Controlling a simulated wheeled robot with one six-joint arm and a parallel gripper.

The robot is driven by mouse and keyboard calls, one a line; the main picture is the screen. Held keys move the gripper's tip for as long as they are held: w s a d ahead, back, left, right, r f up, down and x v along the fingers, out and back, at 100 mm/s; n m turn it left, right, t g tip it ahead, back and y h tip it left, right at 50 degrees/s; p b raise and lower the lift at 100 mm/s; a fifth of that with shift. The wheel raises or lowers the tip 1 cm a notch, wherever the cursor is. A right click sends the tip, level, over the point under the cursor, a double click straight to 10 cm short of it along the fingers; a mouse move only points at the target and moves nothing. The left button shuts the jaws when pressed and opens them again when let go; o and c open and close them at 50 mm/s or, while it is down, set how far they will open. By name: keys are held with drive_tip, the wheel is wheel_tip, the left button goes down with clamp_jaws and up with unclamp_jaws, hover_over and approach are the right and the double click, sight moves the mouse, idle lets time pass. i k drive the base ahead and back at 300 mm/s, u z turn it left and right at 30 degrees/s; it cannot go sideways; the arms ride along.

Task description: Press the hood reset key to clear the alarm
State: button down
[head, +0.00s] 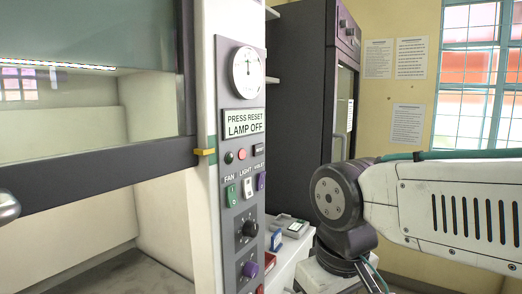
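The hood's grey control panel (243,205) faces me on the white post at the centre. A sign (244,123) on it reads "PRESS RESET LAMP OFF". My arm shows at the right, apart from the panel; my gripper is not in view.
The hood's dark-framed sash (100,174) is at the left, with an open gap below it. A round gauge (247,73) tops the panel; knobs (247,229) sit lower. A dark cabinet (300,90) and a white bench (290,255) with small items stand behind.

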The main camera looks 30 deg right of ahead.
sight(259, 148)
drive_tip(key=z, duration=0.15)
drive_tip(key=k, duration=0.7)
drive_tip(key=z, duration=0.6)
